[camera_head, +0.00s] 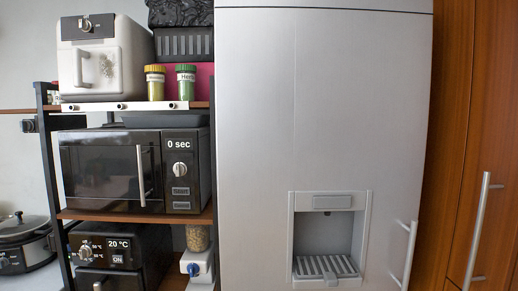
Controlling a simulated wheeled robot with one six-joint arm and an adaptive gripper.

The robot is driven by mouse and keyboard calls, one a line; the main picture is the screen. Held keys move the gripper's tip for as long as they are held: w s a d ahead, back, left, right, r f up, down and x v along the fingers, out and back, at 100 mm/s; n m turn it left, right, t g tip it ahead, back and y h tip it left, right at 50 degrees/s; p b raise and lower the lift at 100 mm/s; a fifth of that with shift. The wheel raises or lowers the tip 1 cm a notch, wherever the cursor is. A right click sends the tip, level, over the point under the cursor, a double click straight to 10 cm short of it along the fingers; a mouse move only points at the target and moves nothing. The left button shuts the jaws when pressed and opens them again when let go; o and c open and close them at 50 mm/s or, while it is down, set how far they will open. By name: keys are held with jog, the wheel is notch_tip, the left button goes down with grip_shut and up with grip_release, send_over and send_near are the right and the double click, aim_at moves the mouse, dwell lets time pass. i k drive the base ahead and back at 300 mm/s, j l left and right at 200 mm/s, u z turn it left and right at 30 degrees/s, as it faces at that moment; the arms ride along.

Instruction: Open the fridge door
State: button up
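The fridge door (258,130) is a tall, pale grey panel in the middle of the head view, and it looks shut. A water dispenser recess (327,236) is set into its lower part. A slim metal handle (406,256) stands near the door's lower right edge, and its lower end is close to the picture's bottom edge. My gripper is not in this view, so its place relative to the handle does not show.
A black shelf rack (52,190) stands left of the fridge with a microwave (105,172), a white appliance (108,70) and two jars. Wooden cabinets (452,120) with a long metal handle (478,230) flank the fridge's right side. A cooker (20,243) stands at far left.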

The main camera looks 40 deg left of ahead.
aim_at(313, 98)
jog(key=u, duration=0.9)
